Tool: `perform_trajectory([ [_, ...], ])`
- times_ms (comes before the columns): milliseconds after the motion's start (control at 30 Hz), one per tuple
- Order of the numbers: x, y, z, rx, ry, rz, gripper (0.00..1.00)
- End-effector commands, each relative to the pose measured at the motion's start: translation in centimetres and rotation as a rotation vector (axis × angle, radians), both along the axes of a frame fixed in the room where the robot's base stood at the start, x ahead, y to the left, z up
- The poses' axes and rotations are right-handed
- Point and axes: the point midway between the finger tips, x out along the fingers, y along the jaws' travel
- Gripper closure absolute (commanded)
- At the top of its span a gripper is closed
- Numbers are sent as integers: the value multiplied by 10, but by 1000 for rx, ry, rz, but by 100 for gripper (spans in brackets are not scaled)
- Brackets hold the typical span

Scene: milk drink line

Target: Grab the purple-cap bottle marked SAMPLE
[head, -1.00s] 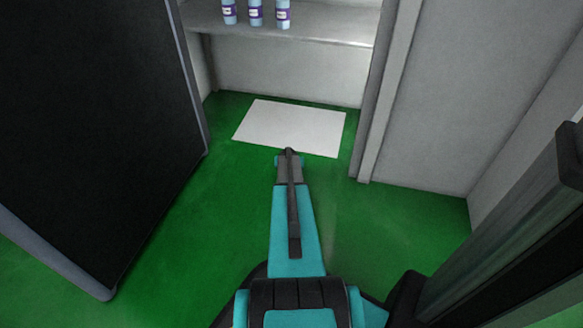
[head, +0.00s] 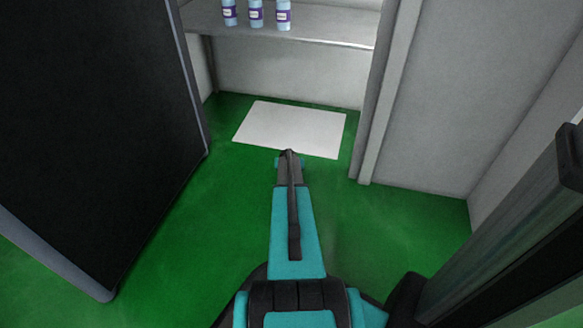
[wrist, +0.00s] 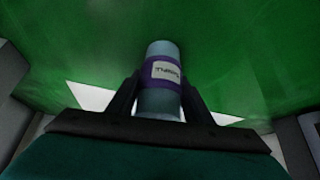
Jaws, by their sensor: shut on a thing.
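In the wrist view a pale blue bottle (wrist: 160,50) with a purple band and a white label stands between the two fingers of my gripper (wrist: 160,92). The fingers are shut on its lower part. Three similar bottles stand in a row on the shelf: left (head: 229,12), middle (head: 256,13) and right (head: 283,15). Their labels are too small to read.
The grey shelf (head: 330,34) is at the back, above a white sheet (head: 290,128) on the green floor (head: 415,225). A dark door-like panel (head: 90,120) stands at the left, and a grey wall (head: 460,100) at the right. The floor around my arm is clear.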

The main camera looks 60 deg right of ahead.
Motion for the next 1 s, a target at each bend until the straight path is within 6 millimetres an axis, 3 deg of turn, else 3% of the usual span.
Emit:
perform_trajectory([
  [367,0,0,11,-2,-1,0,88],
  [633,0,-1,44,-3,-1,0,88],
  [1000,-28,54,44,1,0,0,88],
])
